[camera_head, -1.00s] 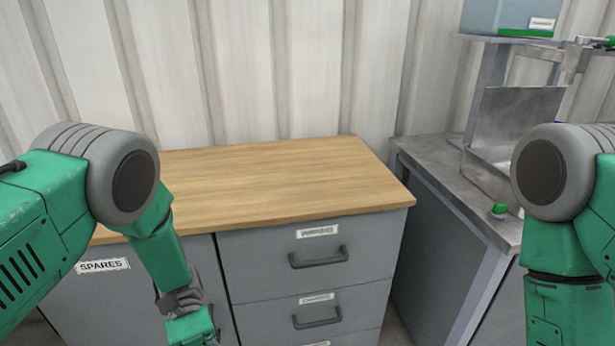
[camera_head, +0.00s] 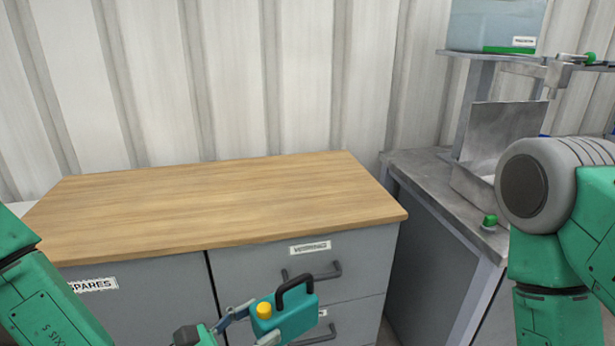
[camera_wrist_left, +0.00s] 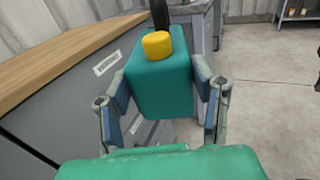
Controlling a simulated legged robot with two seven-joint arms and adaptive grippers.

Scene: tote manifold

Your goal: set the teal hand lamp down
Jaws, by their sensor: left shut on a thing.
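The teal hand lamp (camera_head: 290,315) has a black handle on top and a yellow knob. My left gripper (camera_head: 252,325) is shut on it and holds it in the air in front of the drawers, below the level of the wooden top. In the left wrist view the lamp (camera_wrist_left: 158,85) sits between the two fingers of the left gripper (camera_wrist_left: 163,100), roughly upright.
The wooden cabinet top (camera_head: 210,200) is bare. Below it are grey drawers with handles (camera_head: 310,272) and a "SPARES" label (camera_head: 92,285). At right stands a metal bench (camera_head: 430,175) with a green-capped item (camera_head: 489,221) and a bin (camera_head: 497,25) on a raised shelf.

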